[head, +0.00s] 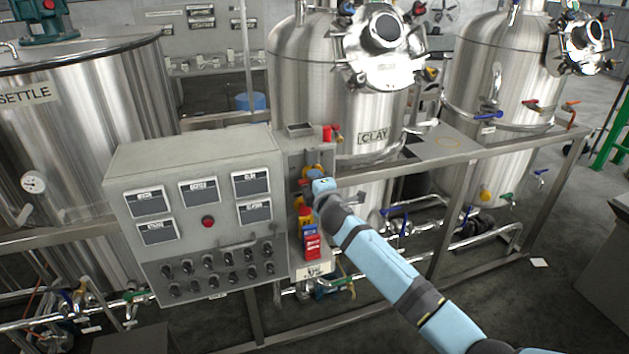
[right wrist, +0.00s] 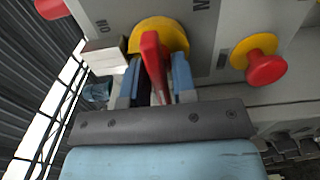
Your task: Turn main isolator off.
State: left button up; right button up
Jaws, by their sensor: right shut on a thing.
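The main isolator is a red handle (right wrist: 151,52) on a yellow round plate (right wrist: 170,30) on a grey panel in the right wrist view. In the head view my right gripper (head: 318,188) covers most of the handle. Letters reading ON show left of the plate. My left gripper is in neither view.
A red mushroom button on a yellow base (right wrist: 264,66) sits beside the isolator. The grey control box (head: 190,160) with screens and several knobs stands left of it. Red and blue padlock-like tags (head: 312,245) hang below. A steel rail and the CLAY tank (head: 300,75) stand behind.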

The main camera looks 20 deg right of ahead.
dwell(0.3)
jog(key=o, duration=0.7)
jog(key=shift+s, duration=0.1)
jog(key=s+b, duration=0.1)
jog(key=s, duration=1.2)
jog(key=shift+s+d+b, duration=0.25)
jog(key=shift+s+b, duration=0.1)
jog(key=shift+b, duration=0.05)
